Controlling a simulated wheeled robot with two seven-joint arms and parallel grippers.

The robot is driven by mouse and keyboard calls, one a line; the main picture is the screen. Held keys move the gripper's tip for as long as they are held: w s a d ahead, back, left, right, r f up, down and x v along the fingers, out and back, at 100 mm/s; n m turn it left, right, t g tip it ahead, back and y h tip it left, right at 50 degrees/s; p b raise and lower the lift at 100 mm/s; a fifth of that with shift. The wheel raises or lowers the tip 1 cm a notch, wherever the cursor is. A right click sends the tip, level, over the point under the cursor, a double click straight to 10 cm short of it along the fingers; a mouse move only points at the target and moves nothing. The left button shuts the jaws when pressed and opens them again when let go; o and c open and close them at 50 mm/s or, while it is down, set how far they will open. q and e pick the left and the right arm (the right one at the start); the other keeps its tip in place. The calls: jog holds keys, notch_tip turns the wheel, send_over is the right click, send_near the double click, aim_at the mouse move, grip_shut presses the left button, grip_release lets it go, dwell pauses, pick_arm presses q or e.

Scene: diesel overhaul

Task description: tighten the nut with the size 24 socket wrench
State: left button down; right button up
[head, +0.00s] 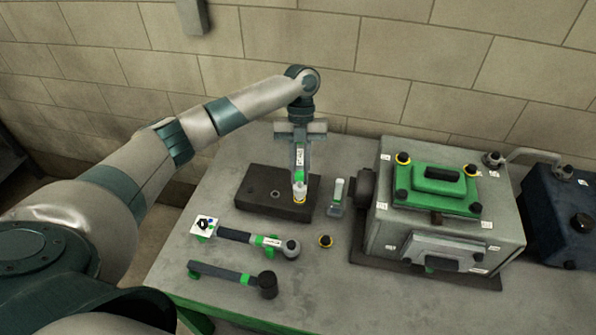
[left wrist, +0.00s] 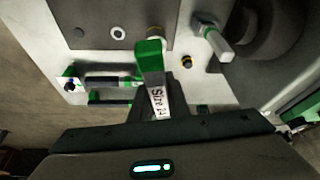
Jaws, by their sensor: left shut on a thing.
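My left gripper (head: 300,140) points down over the bench and is shut on the size 24 socket wrench (head: 299,166). Its label "Size 24" and green band show in the left wrist view (left wrist: 155,78). The wrench's lower end is at a yellow-ringed nut (head: 299,201) on the dark block (head: 262,190). I cannot tell whether the socket is fully seated, as the wrench partly hides the nut. The block lies flat and also has a bare hole. My right gripper is not in view.
Two dark-handled wrenches (head: 232,235) (head: 225,275) lie in front of the block. A loose yellow-and-black part (head: 325,241) sits right of them. A pale tool (head: 337,193) stands between the block and the grey engine housing (head: 390,225).

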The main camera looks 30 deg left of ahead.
pick_arm(q)
jog(key=n, duration=0.1)
jog(key=n+t+h, duration=0.1)
jog(key=n, duration=0.3)
jog(key=shift+d+h, duration=0.3)
jog(key=shift+d, duration=0.05)
jog(key=shift+w, duration=0.1)
jog(key=n+t, duration=0.1)
jog(key=n, duration=0.1)
jog(key=n+t, duration=0.1)
jog(key=n, duration=0.1)
jog(key=n+h, duration=0.1)
jog(key=n, duration=0.1)
jog(key=shift+w+n+t, duration=0.3)
jog(key=shift+w+t, duration=0.1)
jog(key=n, duration=0.1)
jog(key=n+t, duration=0.1)
jog(key=n, duration=0.3)
jog(key=shift+w+a+t, duration=0.1)
jog(key=shift+w+t, duration=0.2)
jog(key=shift+t, duration=0.1)
jog(key=n+t, duration=0.1)
jog(key=n, duration=0.1)
jog(key=n+y, duration=0.1)
jog(key=n, duration=0.2)
jog(key=shift+w+t, duration=0.4)
jog(key=shift+f, duration=0.1)
